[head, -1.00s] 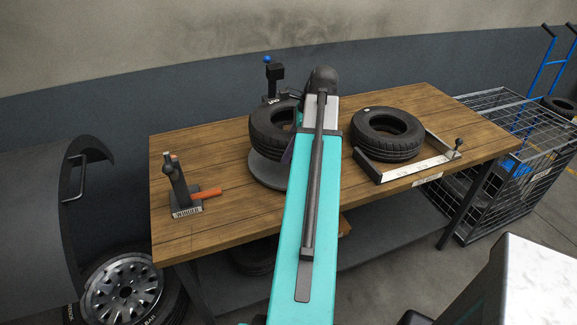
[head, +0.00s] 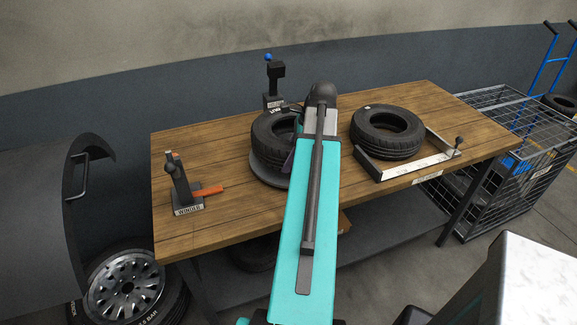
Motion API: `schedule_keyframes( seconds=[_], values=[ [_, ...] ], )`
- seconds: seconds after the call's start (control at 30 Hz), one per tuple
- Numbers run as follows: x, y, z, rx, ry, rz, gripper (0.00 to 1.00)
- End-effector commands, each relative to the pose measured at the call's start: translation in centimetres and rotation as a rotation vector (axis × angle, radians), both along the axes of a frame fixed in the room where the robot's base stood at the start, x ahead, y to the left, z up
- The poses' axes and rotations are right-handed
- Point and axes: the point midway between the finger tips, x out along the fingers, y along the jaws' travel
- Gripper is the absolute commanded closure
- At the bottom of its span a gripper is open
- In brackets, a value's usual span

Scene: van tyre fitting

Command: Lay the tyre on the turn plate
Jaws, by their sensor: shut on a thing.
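A black tyre (head: 268,137) is at the round grey turn plate (head: 266,178) on the bench. It lies about flat, low over the plate, and seems to rest on it; I cannot tell whether it touches all round. My gripper (head: 289,162) is at the tyre's right side, shut on it. My teal arm hides the tyre's right part, most of the gripper and the plate's right edge. A second tyre (head: 385,130) lies flat at the right, by a metal-edged frame (head: 412,170).
A black post with a blue knob (head: 268,58) stands behind the turn plate. A stand with an orange handle (head: 207,191) is at the bench's left. A wire cage (head: 510,185) stands right of the wooden bench (head: 225,145). Bare wood lies left of the plate.

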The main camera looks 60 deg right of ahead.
Motion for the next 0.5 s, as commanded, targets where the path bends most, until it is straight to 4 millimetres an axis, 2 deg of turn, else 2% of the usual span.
schedule_keyframes(
  seconds=[0.33, 0.5],
  values=[
    [0.0, 0.0, -2.5, -0.001, -0.002, 0.000, 1.00],
    [0.0, 0.0, -3.1, -0.003, -0.003, 0.001, 1.00]
  ],
)
